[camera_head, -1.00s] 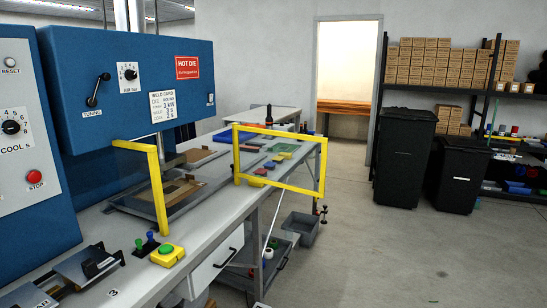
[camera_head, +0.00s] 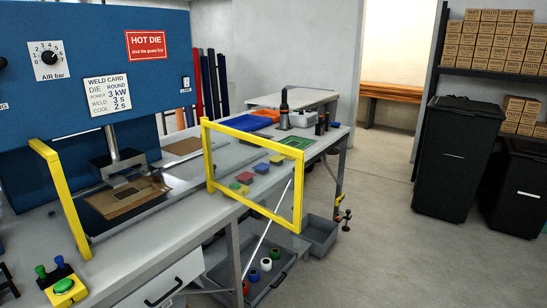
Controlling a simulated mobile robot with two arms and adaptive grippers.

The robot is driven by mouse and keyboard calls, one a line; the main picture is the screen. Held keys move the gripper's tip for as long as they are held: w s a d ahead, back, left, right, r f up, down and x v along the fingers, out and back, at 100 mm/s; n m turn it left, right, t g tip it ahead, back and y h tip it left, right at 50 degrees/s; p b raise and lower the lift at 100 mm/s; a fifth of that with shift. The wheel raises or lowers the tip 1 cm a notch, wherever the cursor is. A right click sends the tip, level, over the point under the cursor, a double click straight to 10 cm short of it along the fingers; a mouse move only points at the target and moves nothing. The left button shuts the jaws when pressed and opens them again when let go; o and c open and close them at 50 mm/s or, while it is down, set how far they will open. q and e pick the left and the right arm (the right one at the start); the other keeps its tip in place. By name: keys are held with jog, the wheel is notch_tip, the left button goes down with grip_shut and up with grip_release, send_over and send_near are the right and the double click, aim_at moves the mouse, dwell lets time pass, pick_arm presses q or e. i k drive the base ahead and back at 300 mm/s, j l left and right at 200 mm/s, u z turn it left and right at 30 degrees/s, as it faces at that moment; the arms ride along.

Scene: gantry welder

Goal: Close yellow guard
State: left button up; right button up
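The yellow guard (camera_head: 254,129) is a rectangular yellow frame with a clear middle. It stands swung out past the bench's front edge, so the front of the press is open. A yellow post with a top arm (camera_head: 65,200) stands at the left of the die area. Behind it, a brown card piece (camera_head: 110,203) lies on a plate under the welding head (camera_head: 122,166). Neither of my grippers is in view.
The bench (camera_head: 150,252) runs along the left, with a green button box (camera_head: 64,288) at its near end. Grey bins (camera_head: 318,236) sit low beyond the guard. Black bins (camera_head: 448,155) stand at the right. The floor between is clear.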

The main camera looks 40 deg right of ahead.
aim_at(295, 227)
jog(key=l, duration=0.7)
jog(key=k+l+u, duration=0.1)
jog(key=l, duration=0.6)
jog(key=l+u, duration=0.1)
jog(key=l, duration=0.6)
jog(key=k+l, duration=0.15)
jog(key=l, duration=0.5)
